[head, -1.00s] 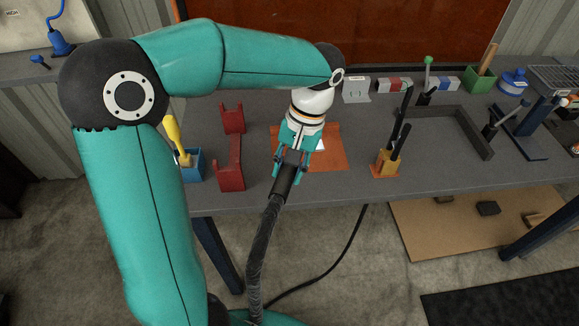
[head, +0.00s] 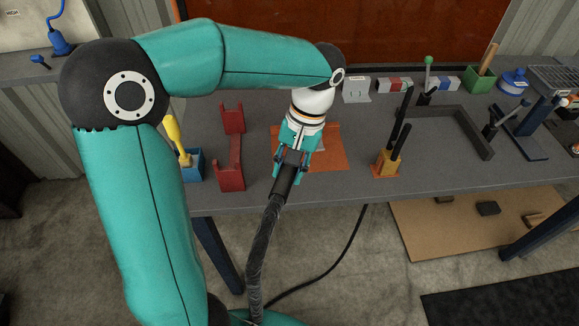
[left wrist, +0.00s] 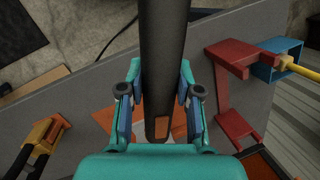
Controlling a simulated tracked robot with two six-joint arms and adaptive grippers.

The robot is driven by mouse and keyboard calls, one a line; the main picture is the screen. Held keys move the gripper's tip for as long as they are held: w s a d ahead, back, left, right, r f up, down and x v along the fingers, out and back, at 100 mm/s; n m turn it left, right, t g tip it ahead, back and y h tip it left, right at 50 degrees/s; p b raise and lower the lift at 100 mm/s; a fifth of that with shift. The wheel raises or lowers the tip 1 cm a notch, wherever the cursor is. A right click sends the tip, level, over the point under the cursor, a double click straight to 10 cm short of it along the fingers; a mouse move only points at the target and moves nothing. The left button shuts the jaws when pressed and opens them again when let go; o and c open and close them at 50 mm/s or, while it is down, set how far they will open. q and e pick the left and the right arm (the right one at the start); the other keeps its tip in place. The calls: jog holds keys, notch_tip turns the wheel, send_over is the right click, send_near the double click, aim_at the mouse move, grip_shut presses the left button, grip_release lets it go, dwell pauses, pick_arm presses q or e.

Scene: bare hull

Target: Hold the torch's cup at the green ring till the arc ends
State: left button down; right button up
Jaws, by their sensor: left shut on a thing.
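My left gripper (head: 290,160) is shut on the black torch (head: 283,184) over the near part of the bench. In the left wrist view the torch (left wrist: 163,45) runs as a dark, thick tube between the two fingers of my left gripper (left wrist: 160,97). An orange plate (head: 330,155) lies on the bench under and beside the gripper. I cannot make out the torch's cup or the green ring; the gripper and wrist cover that spot. My right gripper is not in view.
A red bracket (head: 230,165) stands left of the gripper, by a blue box (head: 192,168) with a yellow-handled tool. An orange holder (head: 386,164) with black rods stands to the right. The torch's dark hose (head: 262,240) hangs over the bench's front edge.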

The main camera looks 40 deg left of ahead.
aim_at(288, 188)
pick_arm(q)
jog(key=shift+r, duration=0.1)
jog(key=shift+s+d+r+p, duration=0.5)
jog(key=shift+d+r+p, duration=0.15)
jog(key=shift+r, duration=0.2)
jog(key=shift+s+d+r+p, duration=0.55)
jog(key=shift+d+r, duration=0.15)
jog(key=shift+r, duration=0.2)
jog(key=shift+s+d+r+p, duration=0.5)
jog(key=shift+d+r+p, duration=0.15)
jog(key=shift+r, duration=0.2)
jog(key=shift+s+d+r, duration=0.2)
